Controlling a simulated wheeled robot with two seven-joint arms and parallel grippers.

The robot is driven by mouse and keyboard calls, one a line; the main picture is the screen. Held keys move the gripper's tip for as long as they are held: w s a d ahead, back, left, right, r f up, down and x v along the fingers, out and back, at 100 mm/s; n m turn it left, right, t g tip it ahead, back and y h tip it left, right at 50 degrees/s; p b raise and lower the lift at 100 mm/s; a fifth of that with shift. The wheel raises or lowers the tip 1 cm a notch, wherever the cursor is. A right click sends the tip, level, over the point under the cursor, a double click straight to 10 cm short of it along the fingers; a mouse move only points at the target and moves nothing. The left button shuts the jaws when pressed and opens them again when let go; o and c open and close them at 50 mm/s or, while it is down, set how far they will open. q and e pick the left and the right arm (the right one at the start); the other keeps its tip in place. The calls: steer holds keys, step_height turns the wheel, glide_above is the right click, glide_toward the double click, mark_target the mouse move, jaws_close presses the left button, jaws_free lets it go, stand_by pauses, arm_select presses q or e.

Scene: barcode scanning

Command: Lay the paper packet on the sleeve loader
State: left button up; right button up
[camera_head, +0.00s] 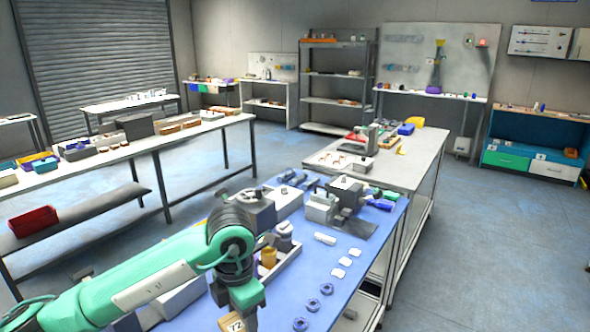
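My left gripper (243,298) points down over the near part of the blue-topped table, close to the bottom edge of the picture. A tan piece with dark marks, seemingly the paper packet (237,324), is at its fingers and is cut off by the picture's edge. The gripper looks shut on it. Grey machines stand on the table beyond: a block-shaped one (347,193) at the back right and one with a round top (251,200) at the back left. I cannot tell which is the sleeve loader. My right gripper is not in view.
On the blue tabletop (335,275) lie white pieces (338,272), blue rings (313,305) and a white cylinder (325,239). A tray (283,262) with jars sits beside my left arm. A pale table (415,160) adjoins behind.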

mark_target(225, 323)
arm_select(q)
steer(key=a+f+m, duration=0.1)
steer(key=m, duration=0.1)
steer(key=a+f+m, duration=0.1)
steer(key=m, duration=0.1)
steer(key=s+a+f+m, duration=0.1)
steer(key=m, duration=0.1)
steer(key=shift+m, duration=0.4)
steer(key=s+a+f+m, duration=0.5)
steer(key=a+f+m, duration=0.2)
steer(key=m, duration=1.2)
steer(key=shift+s+a+f, duration=0.15)
steer(key=shift+a+f, duration=0.1)
steer(key=shift+a, duration=0.05)
